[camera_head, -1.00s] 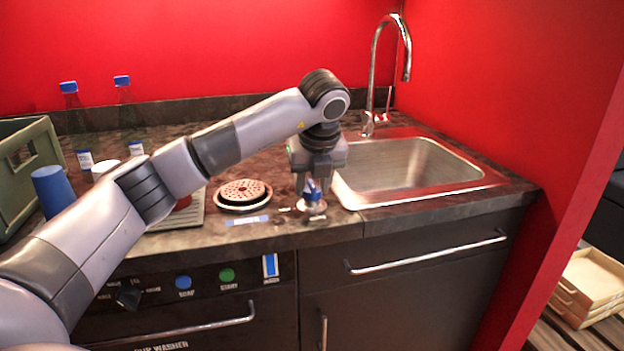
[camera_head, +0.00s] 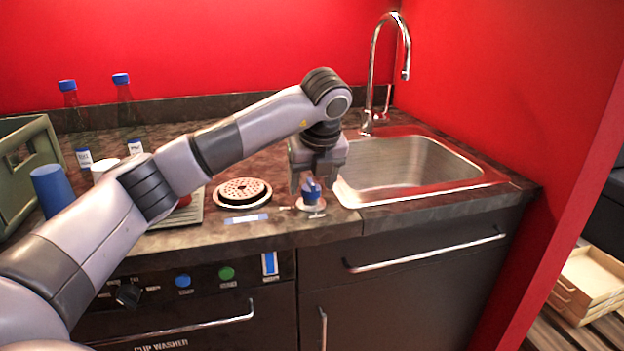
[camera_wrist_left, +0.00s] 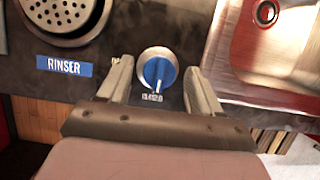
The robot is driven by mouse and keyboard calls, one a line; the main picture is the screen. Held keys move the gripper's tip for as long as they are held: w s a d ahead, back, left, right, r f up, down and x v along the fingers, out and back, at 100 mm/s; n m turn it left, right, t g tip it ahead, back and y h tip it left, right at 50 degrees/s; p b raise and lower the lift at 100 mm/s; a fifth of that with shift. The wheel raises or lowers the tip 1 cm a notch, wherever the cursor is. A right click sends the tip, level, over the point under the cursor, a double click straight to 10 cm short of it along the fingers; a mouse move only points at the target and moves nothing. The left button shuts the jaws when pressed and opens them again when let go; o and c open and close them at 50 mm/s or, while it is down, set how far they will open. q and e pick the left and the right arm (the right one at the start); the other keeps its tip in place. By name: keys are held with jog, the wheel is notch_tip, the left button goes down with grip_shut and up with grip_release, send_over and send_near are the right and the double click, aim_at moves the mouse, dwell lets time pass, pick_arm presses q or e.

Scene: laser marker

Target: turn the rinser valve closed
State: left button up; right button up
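The rinser valve (camera_head: 311,192) is a small blue knob on a pale round base, near the counter's front edge. My left gripper (camera_head: 312,186) points down over it. In the left wrist view, the valve's blue top (camera_wrist_left: 158,72) shows between the two spread fingers (camera_wrist_left: 157,85), with a gap on each side. A thin pale lever on the valve points toward the gripper's palm in that view. The gripper is open and holds nothing. My right gripper is not in view.
The round perforated rinser (camera_head: 243,192) is left of the valve, with a blue RINSER label (camera_wrist_left: 65,66) by it. A steel sink (camera_head: 405,168) and tall faucet (camera_head: 373,70) are to the right. A blue cup (camera_head: 52,189) and green crate (camera_head: 28,165) stand at left.

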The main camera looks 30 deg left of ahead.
pick_arm(q)
jog(key=v, duration=0.7)
jog(key=shift+p, duration=0.3)
